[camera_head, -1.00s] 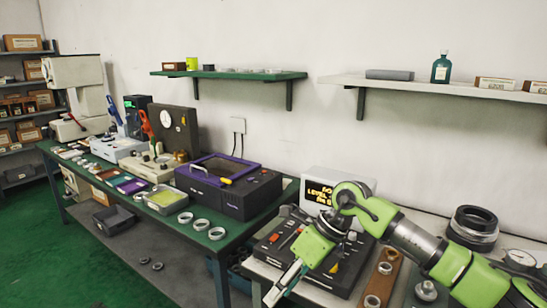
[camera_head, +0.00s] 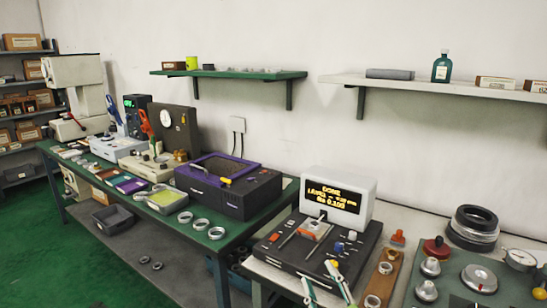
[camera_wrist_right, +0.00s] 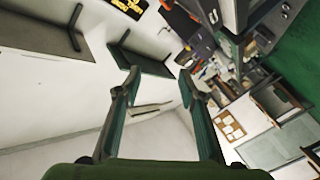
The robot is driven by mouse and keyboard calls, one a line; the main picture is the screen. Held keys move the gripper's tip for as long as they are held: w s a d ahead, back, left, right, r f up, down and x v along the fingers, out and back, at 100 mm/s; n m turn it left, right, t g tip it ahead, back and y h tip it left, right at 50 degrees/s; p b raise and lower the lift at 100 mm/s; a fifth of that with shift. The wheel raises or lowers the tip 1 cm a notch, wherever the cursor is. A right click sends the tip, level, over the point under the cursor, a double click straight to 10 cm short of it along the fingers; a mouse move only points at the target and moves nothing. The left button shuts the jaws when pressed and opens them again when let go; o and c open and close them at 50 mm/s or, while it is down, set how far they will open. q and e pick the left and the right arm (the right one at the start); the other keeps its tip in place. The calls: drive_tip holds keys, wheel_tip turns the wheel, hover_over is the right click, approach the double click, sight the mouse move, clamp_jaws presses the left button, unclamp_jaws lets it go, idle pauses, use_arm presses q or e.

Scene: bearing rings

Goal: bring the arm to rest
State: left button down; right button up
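My right gripper (camera_head: 322,284) shows at the bottom edge of the head view, with only its two finger ends in sight, in front of the black tester base. In the right wrist view the right gripper (camera_wrist_right: 157,84) has its two fingers wide apart with nothing between them. The rest of the right arm is out of the head view. My left gripper is in neither view. The tester (camera_head: 291,262) has a white display (camera_head: 338,197) with yellow text that starts with "DONE".
A wooden rack (camera_head: 384,276) with rings stands right of the tester. A dark ring stack (camera_head: 474,228), red knob (camera_head: 436,248) and dial gauge (camera_head: 519,260) are further right. A purple-trimmed black box (camera_head: 228,184) and loose rings (camera_head: 200,224) lie on the green bench.

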drive_tip(key=s+d+f+m+g+h, duration=0.2)
drive_tip(key=s+d+f+m+g, duration=0.15)
drive_tip(key=s+f, duration=0.35)
drive_tip(key=s+d+f+m+g+h, duration=0.1)
drive_tip(key=s+d+f+m+g, duration=0.2)
drive_tip(key=f, duration=0.5)
drive_tip(key=s+d+f+g, duration=0.2)
drive_tip(key=s+f+g, duration=0.25)
drive_tip(key=s, duration=0.55)
drive_tip(key=s+d+f+g, duration=0.25)
drive_tip(key=s+f, duration=0.25)
drive_tip(key=s, duration=0.6)
wheel_tip(320, 180, down, 26)
drive_tip(key=s+a+g, duration=0.1)
drive_tip(key=s+g, duration=0.1)
drive_tip(key=s+d+f+g, duration=0.1)
drive_tip(key=s+d+f, duration=0.2)
drive_tip(key=s+f, duration=1.2)
drive_tip(key=shift+s+f+p, duration=0.2)
drive_tip(key=shift+s+p, duration=0.15)
drive_tip(key=shift+s, duration=0.55)
